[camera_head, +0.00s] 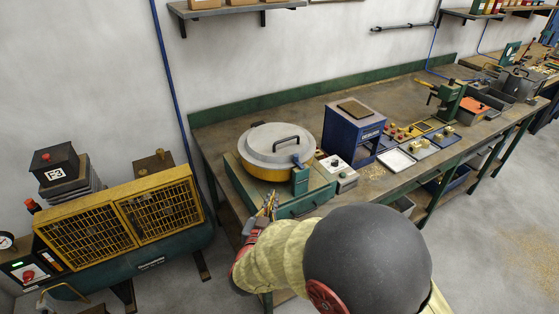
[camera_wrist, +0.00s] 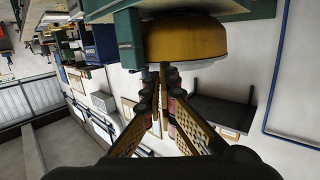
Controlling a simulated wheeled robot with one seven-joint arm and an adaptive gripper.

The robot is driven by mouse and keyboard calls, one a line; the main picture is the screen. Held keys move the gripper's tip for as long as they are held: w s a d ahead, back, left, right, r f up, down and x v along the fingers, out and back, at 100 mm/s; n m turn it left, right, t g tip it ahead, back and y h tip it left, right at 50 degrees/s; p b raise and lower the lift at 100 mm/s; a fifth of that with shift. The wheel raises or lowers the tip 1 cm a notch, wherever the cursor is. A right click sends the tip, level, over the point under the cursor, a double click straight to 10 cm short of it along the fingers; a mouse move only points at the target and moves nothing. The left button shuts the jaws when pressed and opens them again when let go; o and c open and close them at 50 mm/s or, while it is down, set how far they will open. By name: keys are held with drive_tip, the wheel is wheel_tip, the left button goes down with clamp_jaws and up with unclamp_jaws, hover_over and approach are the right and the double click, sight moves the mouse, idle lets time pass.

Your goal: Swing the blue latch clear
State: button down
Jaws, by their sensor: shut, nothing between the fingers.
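A round machine with a grey lid (camera_head: 265,143) and a yellow bowl (camera_head: 262,172) sits on a green base at the left end of the bench. A small blue latch (camera_head: 297,160) shows at the lid's right front edge, above a green post (camera_head: 300,181). My gripper (camera_head: 270,197) is in front of the bowl, left of the post and below the latch, apart from the latch. In the wrist view my gripper (camera_wrist: 162,72) is shut and empty, its tips near the yellow bowl (camera_wrist: 187,38) beside the green post (camera_wrist: 129,38). I cannot make out the latch there.
Right of the machine are a control box (camera_head: 338,172) with buttons and a blue machine (camera_head: 354,130). Trays with brass parts stand farther right on the bench (camera_head: 300,107). A yellow-grilled unit (camera_head: 118,222) stands on the floor at left. My arm covers the front bench edge.

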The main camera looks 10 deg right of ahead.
sight(294, 158)
drive_tip(key=shift+t+h, duration=0.4)
drive_tip(key=shift+h, duration=0.5)
drive_tip(key=d+r, duration=0.2)
drive_tip(key=r, duration=0.1)
drive_tip(key=shift+s+d+r, duration=0.1)
drive_tip(key=shift+s+r, duration=0.15)
drive_tip(key=shift+s, duration=0.15)
drive_tip(key=shift+w, duration=0.1)
drive_tip(key=b+x, duration=0.2)
drive_tip(key=x, duration=1.2)
